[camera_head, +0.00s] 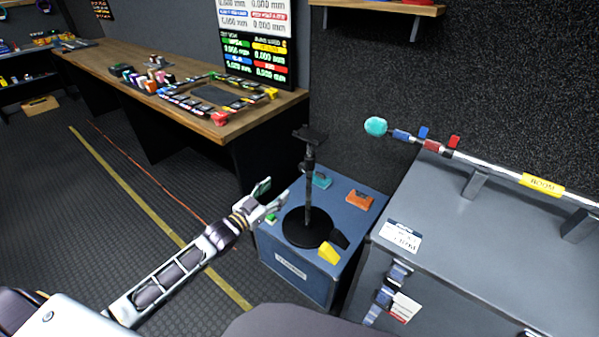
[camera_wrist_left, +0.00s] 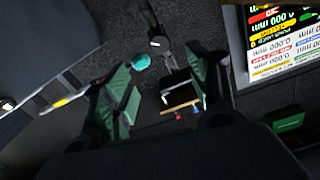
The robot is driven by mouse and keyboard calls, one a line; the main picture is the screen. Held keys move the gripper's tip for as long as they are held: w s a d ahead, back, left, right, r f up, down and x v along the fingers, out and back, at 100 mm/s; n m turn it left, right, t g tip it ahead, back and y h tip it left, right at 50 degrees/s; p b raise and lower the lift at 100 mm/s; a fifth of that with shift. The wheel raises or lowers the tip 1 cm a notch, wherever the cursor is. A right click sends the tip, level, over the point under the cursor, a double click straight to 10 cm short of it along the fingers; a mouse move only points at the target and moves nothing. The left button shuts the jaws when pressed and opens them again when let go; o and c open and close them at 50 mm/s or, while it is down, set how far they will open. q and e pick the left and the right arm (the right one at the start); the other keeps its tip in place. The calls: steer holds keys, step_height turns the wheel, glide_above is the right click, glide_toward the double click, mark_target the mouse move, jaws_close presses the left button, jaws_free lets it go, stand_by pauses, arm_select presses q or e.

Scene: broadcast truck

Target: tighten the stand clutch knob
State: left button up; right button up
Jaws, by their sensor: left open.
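A black stand (camera_head: 308,190) rises upright from a round black base on top of a blue case (camera_head: 335,273). A dark collar on its pole, below the flat top plate, may be the clutch knob, but it is too small to tell. My left gripper (camera_head: 276,194) is open and empty, just left of the pole and apart from it in the head view. In the left wrist view its two green-padded fingers (camera_wrist_left: 163,95) are spread, with dark, blurred shapes beyond them. My right gripper is not in view.
On the blue case lie a yellow block (camera_head: 329,253), an orange block (camera_head: 359,199) and a teal block (camera_head: 320,179). A grey case (camera_head: 460,240) at the right carries a boom pole with a teal tip (camera_head: 376,126). A wooden desk (camera_head: 200,125) stands behind left.

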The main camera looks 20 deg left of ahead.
arm_select(q)
steer(key=shift+w, duration=0.2)
glide_toward(302, 169)
steer(key=shift+w, duration=0.65)
steer(key=shift+b+x, duration=0.8)
steer(key=shift+x, duration=2.5)
steer(key=shift+w+d, duration=0.3)
steer(key=shift+w, duration=0.15)
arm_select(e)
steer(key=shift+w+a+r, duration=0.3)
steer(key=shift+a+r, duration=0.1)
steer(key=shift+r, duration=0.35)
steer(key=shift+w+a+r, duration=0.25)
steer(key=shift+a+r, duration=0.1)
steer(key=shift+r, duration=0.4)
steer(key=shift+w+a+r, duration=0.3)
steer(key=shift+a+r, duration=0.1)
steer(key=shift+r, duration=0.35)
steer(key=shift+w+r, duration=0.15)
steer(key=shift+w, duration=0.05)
